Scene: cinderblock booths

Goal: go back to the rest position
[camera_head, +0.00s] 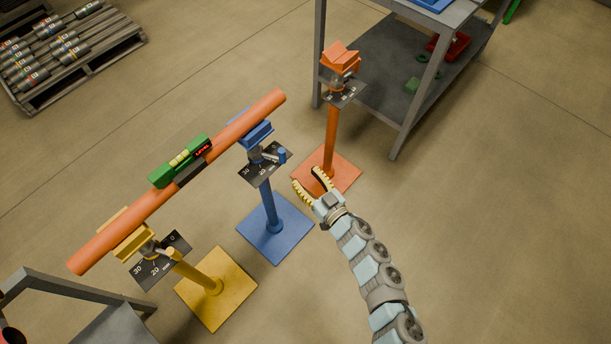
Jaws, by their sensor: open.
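My gripper (308,187) is open and empty, its two yellow-padded fingers spread apart, to the right of the blue stand (269,208) and in front of the orange stand's base in the picture. An orange pipe (238,129) rests tilted across the blue stand and the yellow stand (208,280). A green level (179,162) with a red display sits on the pipe. The orange stand (332,125) stands apart with its orange head empty. Dark scale plates with numbers hang beside the heads of the stands. My gripper appears apart from the pipe and the stands.
A grey workbench (400,128) with a lower shelf stands at the top right, holding red and green items. A pallet (88,62) with several grey cylinders lies at the top left. A grey frame (75,287) is at the lower left. The floor at the right is clear.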

